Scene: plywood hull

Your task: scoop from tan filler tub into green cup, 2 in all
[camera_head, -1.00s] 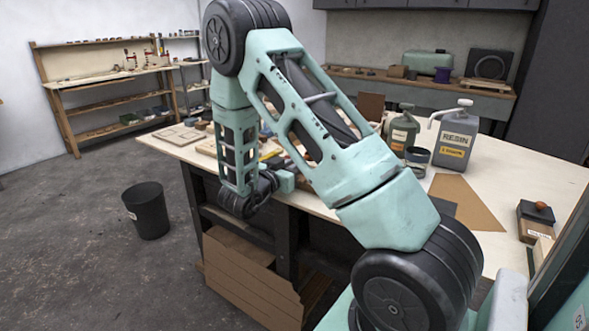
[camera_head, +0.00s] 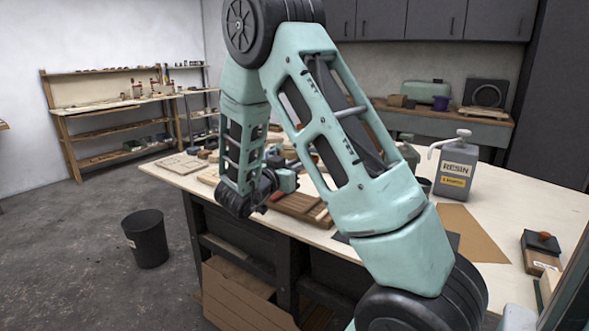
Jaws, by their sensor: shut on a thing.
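My gripper (camera_head: 287,181) is partly in view over the left part of the workbench, beyond my wrist. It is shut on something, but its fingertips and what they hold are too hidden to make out. I cannot pick out the tan filler tub or the green cup. My arm crosses the middle of the view and covers much of the bench. A small dark container (camera_head: 425,185) shows just right of my arm, mostly hidden; I cannot tell its kind.
The pale workbench (camera_head: 540,210) bears a grey resin jug (camera_head: 456,168), a brown sheet (camera_head: 470,232) and a dark block with a knob (camera_head: 541,250). Wooden strips (camera_head: 305,207) lie near the front edge. A black bin (camera_head: 147,240) stands on open floor at left.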

